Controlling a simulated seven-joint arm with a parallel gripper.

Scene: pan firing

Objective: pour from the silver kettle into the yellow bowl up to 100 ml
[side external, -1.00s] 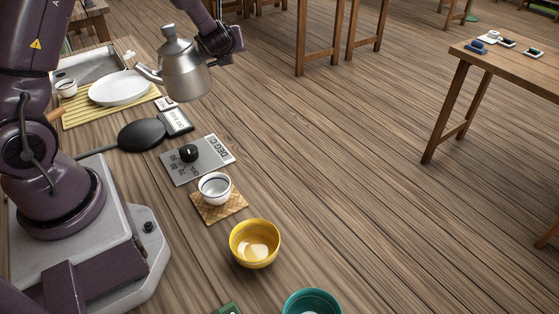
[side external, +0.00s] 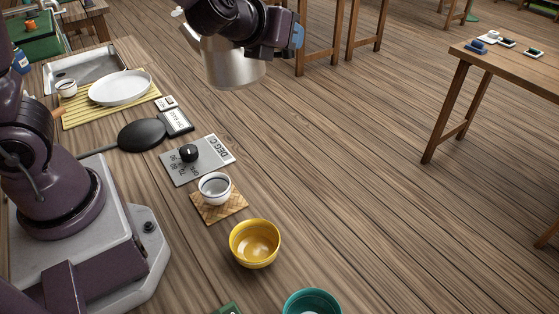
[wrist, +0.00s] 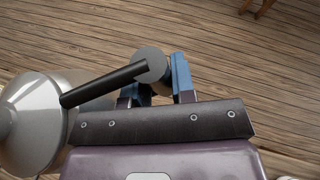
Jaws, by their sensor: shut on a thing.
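The silver kettle (side external: 234,66) hangs in the air in the upper middle of the side view, looking roughly upright. My gripper (side external: 297,38) is at its right and hides part of its top. In the wrist view my gripper (wrist: 162,82) is shut on the kettle's dark handle (wrist: 105,84), with the kettle's body (wrist: 28,122) at the left. The yellow bowl (side external: 255,244) stands on the table, low in the picture and well apart from the kettle. Its inside shows as plain yellow.
A white cup (side external: 215,188) stands on a woven mat (side external: 234,206) near the yellow bowl. A teal bowl (side external: 312,303) is at the bottom edge. A grey dial panel (side external: 212,160), a black round plate (side external: 142,134) and a white dish (side external: 119,87) lie farther back.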

